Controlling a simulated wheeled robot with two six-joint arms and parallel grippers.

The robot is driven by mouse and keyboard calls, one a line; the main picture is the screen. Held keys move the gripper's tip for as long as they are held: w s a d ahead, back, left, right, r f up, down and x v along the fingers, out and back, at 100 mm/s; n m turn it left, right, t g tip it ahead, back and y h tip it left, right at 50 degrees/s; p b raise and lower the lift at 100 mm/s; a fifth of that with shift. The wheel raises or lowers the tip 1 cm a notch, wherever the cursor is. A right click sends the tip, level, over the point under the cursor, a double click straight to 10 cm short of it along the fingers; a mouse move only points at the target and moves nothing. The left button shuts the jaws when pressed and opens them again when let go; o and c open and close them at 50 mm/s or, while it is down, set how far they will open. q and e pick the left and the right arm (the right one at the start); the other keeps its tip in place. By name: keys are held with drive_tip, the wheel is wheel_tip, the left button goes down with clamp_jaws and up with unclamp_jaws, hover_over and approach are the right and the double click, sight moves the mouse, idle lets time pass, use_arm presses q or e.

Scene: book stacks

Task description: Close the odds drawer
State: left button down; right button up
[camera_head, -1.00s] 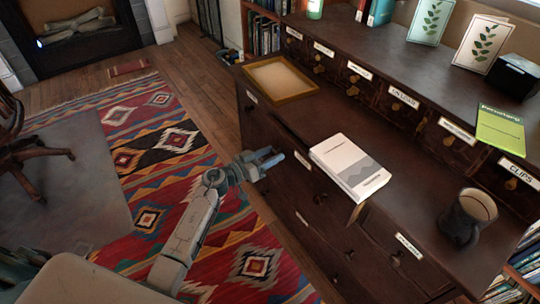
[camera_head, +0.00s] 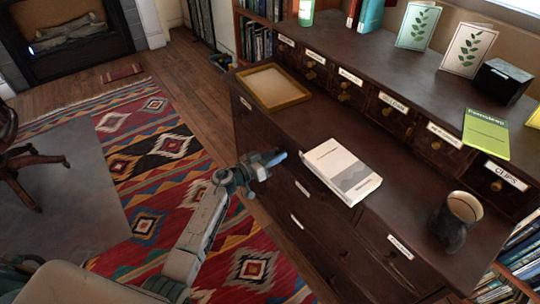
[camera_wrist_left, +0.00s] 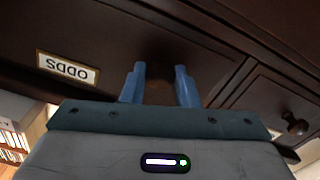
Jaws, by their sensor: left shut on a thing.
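The odds drawer (camera_wrist_left: 110,42) is a dark wooden drawer in the cabinet, with a white "ODDS" label (camera_wrist_left: 68,68) that shows upside down in the left wrist view. My left gripper (camera_head: 279,158) is at the cabinet front, just left of the white book in the head view. In the left wrist view its two blue fingers (camera_wrist_left: 160,84) are on either side of the dark knob (camera_wrist_left: 158,88), shut on it. The head view does not show clearly whether the drawer front is flush. My right gripper is not in view.
The cabinet top (camera_head: 405,178) holds a white book (camera_head: 342,170) near its front edge, a shallow tray (camera_head: 273,88) and a dark mug (camera_head: 455,222). Another drawer knob (camera_wrist_left: 294,124) shows at the right in the wrist view. Open floor with a patterned rug (camera_head: 165,165) lies left.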

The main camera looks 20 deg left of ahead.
use_arm(q)
drive_tip(key=shift+w+r, duration=0.1)
drive_tip(key=c, duration=1.5)
unclamp_jaws()
drive_tip(key=o, duration=0.3)
drive_tip(key=shift+w+d, duration=0.1)
drive_tip(key=shift+o, duration=0.4)
drive_tip(key=shift+s+a, duration=0.35)
drive_tip(key=shift+s, duration=0.05)
drive_tip(key=p+v, duration=0.1)
drive_tip(key=v, duration=0.8)
drive_tip(key=shift+s+a, duration=0.2)
drive_tip(key=shift+s, duration=0.1)
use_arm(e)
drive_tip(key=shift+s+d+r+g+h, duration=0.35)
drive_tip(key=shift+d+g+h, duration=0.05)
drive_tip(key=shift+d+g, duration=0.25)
